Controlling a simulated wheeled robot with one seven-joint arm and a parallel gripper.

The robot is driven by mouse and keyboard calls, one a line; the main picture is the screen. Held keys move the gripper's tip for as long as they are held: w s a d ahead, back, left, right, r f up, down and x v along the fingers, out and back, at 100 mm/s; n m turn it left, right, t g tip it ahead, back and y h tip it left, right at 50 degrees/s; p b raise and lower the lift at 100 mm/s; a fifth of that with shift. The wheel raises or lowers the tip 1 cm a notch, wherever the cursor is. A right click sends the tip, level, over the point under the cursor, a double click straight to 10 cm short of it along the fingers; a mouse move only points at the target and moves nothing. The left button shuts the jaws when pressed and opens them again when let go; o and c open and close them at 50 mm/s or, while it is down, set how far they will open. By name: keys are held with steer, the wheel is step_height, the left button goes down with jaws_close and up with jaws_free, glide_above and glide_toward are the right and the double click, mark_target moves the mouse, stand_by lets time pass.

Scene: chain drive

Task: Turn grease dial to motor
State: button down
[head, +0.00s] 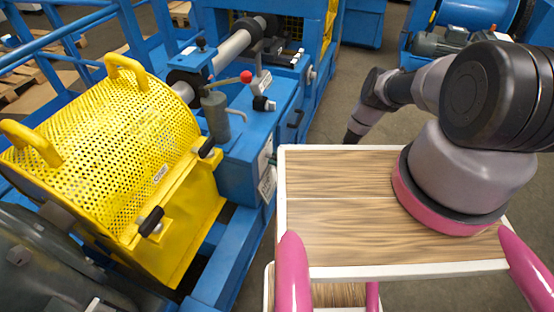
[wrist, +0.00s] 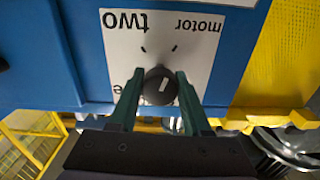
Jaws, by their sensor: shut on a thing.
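The grease dial (wrist: 161,92) is a dark round knob with a short white pointer line on a white label plate (wrist: 205,40). The plate reads upside down in the wrist view, with "two" at upper left, "motor" at upper right and a third word mostly hidden at the left finger. The pointer line stands nearly upright, leaning slightly right, roughly toward the tick by "motor". My gripper (wrist: 158,79) is shut on the knob, one green finger on each side. In the head view, its fingers are hidden beyond the wooden-topped tray; the dial is not seen there.
The plate sits on a blue panel (wrist: 80,50). A yellow perforated guard (head: 120,130) with handles stands at left in the head view. A red-knobbed lever (head: 246,77) rises from the blue frame. My wooden-topped tray (head: 335,200) fills the lower middle.

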steer(key=shift+d+f+m, duration=0.1)
steer(key=shift+m, duration=1.1)
steer(key=shift+s, duration=0.1)
steer(key=shift+c, duration=1.8)
jaws_free()
steer(key=v, duration=1)
steer(key=shift+d, duration=0.35)
steer(key=shift+s, duration=0.1)
